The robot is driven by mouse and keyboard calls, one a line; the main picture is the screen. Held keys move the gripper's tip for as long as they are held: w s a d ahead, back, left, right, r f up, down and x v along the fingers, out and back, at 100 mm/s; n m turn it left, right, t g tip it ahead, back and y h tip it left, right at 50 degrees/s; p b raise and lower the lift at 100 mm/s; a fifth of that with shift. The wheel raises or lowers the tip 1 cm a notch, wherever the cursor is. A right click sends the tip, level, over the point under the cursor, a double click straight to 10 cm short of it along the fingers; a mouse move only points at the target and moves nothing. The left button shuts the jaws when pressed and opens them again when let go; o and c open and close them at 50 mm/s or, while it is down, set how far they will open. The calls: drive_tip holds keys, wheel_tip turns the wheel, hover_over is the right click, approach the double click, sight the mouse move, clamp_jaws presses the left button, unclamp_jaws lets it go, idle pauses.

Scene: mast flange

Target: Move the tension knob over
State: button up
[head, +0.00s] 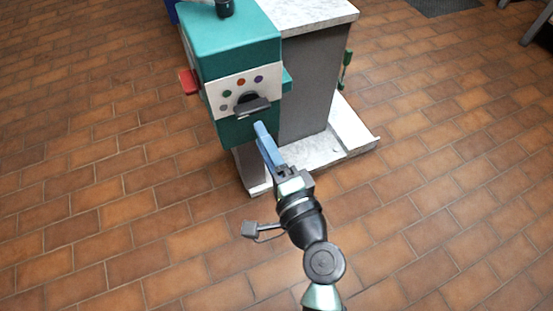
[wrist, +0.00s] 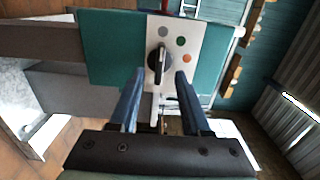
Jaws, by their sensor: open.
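The tension knob (head: 252,106) is a dark knob with a bar-like grip on the white front panel of a teal machine head (head: 232,52). Coloured dots arc around its upper side. In the wrist view the knob (wrist: 159,65) appears black, its bar running roughly up and down the picture. My gripper (head: 261,127) has blue fingers and is just below and in front of the knob. In the wrist view my gripper (wrist: 159,76) is open, one finger on each side of the knob, with gaps visible. Whether the fingertips reach its depth I cannot tell.
A red part (head: 189,82) sticks out from the head's left side. A black cylinder (head: 224,8) stands on top. The tiled floor around is clear.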

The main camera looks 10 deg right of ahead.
drive_tip(key=v, duration=0.6)
idle(0.4)
